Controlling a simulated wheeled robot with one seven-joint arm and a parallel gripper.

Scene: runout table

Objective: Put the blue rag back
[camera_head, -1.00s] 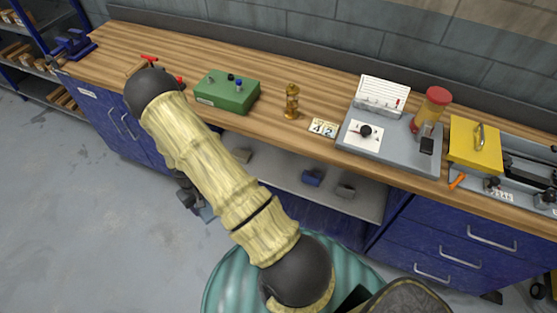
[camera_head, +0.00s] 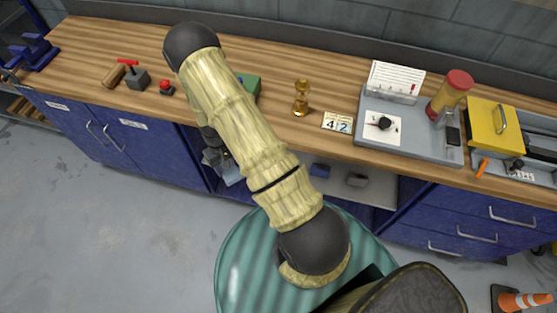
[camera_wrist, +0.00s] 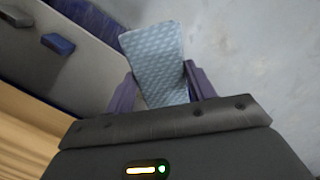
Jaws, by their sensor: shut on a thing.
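A light blue patterned rag (camera_wrist: 153,52) is between the two fingers of my gripper (camera_wrist: 163,88) in the wrist view. The gripper is shut on it, and the rag sticks out past the fingertips, with grey floor and the shelf edge behind it. In the head view my gripper (camera_head: 220,160) is in front of the bench, below the worktop edge and partly hidden by my arm. A dark blue block-like thing (camera_head: 320,170) lies on the open lower shelf (camera_head: 385,190); it also shows in the wrist view (camera_wrist: 58,43).
A grey block (camera_head: 357,180) lies on the same shelf. The wooden worktop (camera_head: 290,60) holds a green box (camera_head: 248,87), mostly behind my arm, a brass piece (camera_head: 301,98), number cards (camera_head: 337,122) and a grey instrument (camera_head: 405,145). A traffic cone (camera_head: 525,299) stands at lower right. Floor at left is clear.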

